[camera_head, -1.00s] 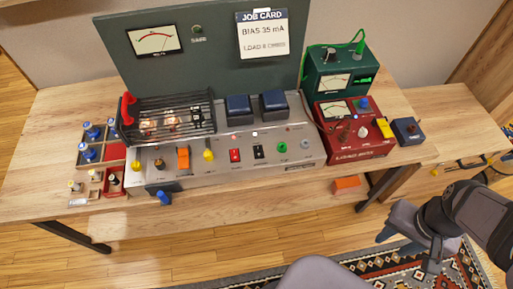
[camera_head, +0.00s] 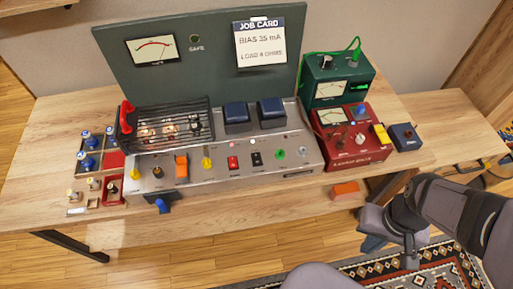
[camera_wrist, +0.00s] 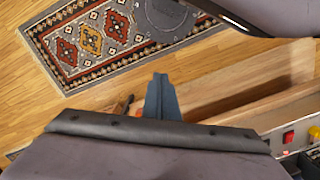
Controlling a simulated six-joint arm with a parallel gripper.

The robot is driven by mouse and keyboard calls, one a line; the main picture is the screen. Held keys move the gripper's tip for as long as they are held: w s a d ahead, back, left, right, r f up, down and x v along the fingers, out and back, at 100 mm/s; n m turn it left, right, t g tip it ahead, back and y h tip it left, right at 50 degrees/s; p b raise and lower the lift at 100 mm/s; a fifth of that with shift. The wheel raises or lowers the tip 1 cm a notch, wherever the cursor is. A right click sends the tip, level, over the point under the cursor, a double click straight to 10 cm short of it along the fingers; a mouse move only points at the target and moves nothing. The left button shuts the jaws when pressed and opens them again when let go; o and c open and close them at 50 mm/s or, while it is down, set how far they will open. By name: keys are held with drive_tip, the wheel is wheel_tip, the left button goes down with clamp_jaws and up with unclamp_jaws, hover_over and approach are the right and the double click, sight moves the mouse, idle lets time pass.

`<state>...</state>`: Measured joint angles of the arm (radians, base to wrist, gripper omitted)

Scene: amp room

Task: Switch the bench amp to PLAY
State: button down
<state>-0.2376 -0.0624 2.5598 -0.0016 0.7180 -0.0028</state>
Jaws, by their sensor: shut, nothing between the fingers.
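The bench amp (camera_head: 218,179) is a silver chassis in the middle of the bench. Its sloped panel carries a red rocker (camera_head: 233,162), a black rocker (camera_head: 256,158), an orange switch (camera_head: 181,167), yellow knobs and a green socket (camera_head: 279,154). The labels are too small to read, so I cannot tell which control has PLAY. My gripper (camera_head: 371,243) is shut and empty, in front of the bench and right of the amp, touching nothing. In the wrist view its blue-grey fingers (camera_wrist: 162,97) are together; the red rocker (camera_wrist: 288,137) shows at the right edge.
Glowing tubes sit under a black cage (camera_head: 165,125) with a red handle. A red load box (camera_head: 350,155), green meter box (camera_head: 338,70) and small blue box (camera_head: 406,138) stand right. Valve trays (camera_head: 114,160) stand left. An orange block (camera_head: 344,190) lies near the front edge.

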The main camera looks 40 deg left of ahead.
drive_tip(key=s+a+f+n, duration=0.1)
drive_tip(key=a+f+n, duration=0.15)
drive_tip(key=a, duration=0.45)
wheel_tip(320, 180, up, 12)
drive_tip(key=n+t+y+p, duration=0.1)
drive_tip(key=n+t+y, duration=0.1)
drive_tip(key=n, duration=0.2)
hover_over(256, 154)
drive_tip(key=shift+s+d+f+h, duration=0.15)
drive_tip(key=shift+s+d+h, duration=0.25)
drive_tip(key=shift+s+d, duration=0.35)
drive_tip(key=f+p, duration=0.1)
drive_tip(key=f, duration=0.3)
drive_tip(key=w+f+p, duration=0.1)
drive_tip(key=f+p, duration=0.1)
drive_tip(key=f, duration=0.3)
drive_tip(key=a+f+p, duration=0.1)
drive_tip(key=f, duration=0.3)
drive_tip(key=shift+w+f, duration=0.15)
drive_tip(key=shift+f, duration=0.2)
drive_tip(key=shift+a+f, duration=0.1)
drive_tip(key=shift+f, duration=0.05)
